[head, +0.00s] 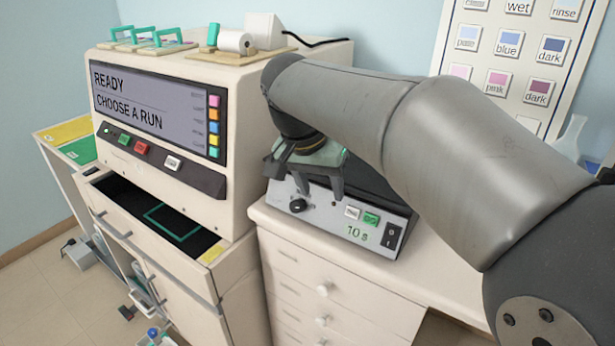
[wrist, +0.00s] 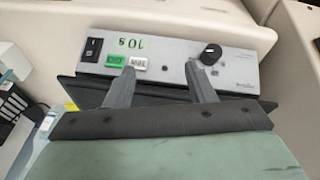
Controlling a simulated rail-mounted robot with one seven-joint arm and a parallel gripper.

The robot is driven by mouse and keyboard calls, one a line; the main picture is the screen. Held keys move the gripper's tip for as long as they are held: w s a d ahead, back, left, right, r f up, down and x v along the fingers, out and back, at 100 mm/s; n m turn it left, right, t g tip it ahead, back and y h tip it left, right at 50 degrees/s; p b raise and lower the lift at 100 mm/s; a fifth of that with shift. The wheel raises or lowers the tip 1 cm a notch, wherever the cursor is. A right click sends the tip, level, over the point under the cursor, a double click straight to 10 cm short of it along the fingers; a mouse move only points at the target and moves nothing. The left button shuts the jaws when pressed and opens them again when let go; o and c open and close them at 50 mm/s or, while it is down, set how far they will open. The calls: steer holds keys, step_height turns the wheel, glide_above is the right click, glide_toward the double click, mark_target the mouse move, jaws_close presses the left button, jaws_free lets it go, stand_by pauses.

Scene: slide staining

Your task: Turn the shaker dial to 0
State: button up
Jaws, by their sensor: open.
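The shaker (head: 335,218) is a grey box with a dark top, standing on the white drawer cabinet. Its black round dial (head: 298,205) is at the left of the front panel. In the wrist view the panel is upside down and the dial (wrist: 210,54) is at the upper right, with a small pale mark whose setting I cannot read. My gripper (head: 318,193) is open and empty over the panel. In the wrist view its fingers (wrist: 160,72) are wide apart, one tip just beside the dial, the other near the buttons. I cannot tell if a finger touches the dial.
The panel also has a white button (head: 352,212), a green button (head: 371,219), a green "10 s" readout (head: 357,233) and a black rocker switch (head: 391,235). The large stainer (head: 215,125) reads "READY CHOOSE A RUN" and stands close at left, its drawer open.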

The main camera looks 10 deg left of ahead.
steer(key=a+r+m+t, duration=0.1)
steer(key=a+r, duration=0.5)
steer(key=a, duration=0.3)
glide_toward(295, 204)
steer(key=x, duration=0.9)
steer(key=shift+d+f+b, duration=0.1)
steer(key=shift+b, duration=0.25)
steer(key=c, duration=1)
